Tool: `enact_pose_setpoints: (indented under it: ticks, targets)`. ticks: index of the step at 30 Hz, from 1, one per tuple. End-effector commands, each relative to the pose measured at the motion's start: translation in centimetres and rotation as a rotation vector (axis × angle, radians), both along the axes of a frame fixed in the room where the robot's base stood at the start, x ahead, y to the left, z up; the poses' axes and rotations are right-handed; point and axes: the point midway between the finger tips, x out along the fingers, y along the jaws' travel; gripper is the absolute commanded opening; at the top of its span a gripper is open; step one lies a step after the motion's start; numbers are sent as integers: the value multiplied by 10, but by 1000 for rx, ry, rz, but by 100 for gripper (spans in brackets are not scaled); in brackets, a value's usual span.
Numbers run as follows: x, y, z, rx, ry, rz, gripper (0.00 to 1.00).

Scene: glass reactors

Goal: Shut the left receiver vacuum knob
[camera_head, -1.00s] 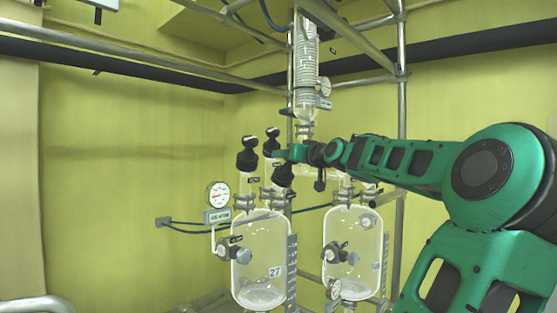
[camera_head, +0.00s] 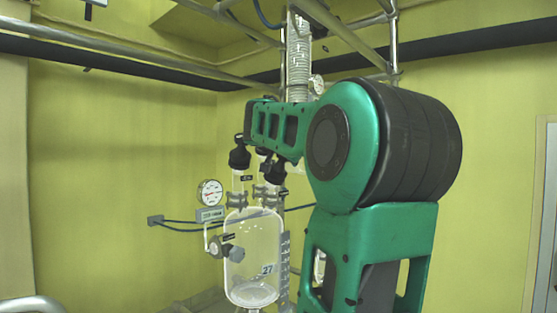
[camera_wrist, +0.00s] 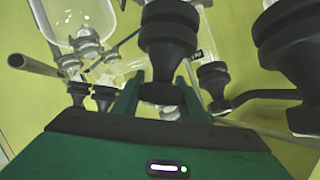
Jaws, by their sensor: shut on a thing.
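The left receiver (camera_head: 252,255) is a clear glass vessel marked 27, with black knobs on the necks above it. One black knob (camera_head: 239,156) shows at the left neck, and others are partly covered by my arm. In the wrist view, my gripper (camera_wrist: 162,92) has its green fingers on either side of a black ribbed knob (camera_wrist: 168,40) and is shut on it. In the head view my arm hides the gripper, so I cannot tell for sure which knob it holds.
A round pressure gauge (camera_head: 210,192) and a side valve (camera_head: 232,252) sit left of the receiver. A coiled condenser (camera_head: 299,60) stands behind my arm. Other black knobs (camera_wrist: 290,50) are close on the right in the wrist view. Metal scaffold bars cross above.

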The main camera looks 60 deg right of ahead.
Motion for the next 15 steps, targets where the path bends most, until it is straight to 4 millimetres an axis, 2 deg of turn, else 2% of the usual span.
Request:
enact_pose_setpoints:
  ticks: [1,15]
  targets:
    - [5,2,1,18,-2,-30,16]
    - [-6,2,-6,232,-28,-400,16]
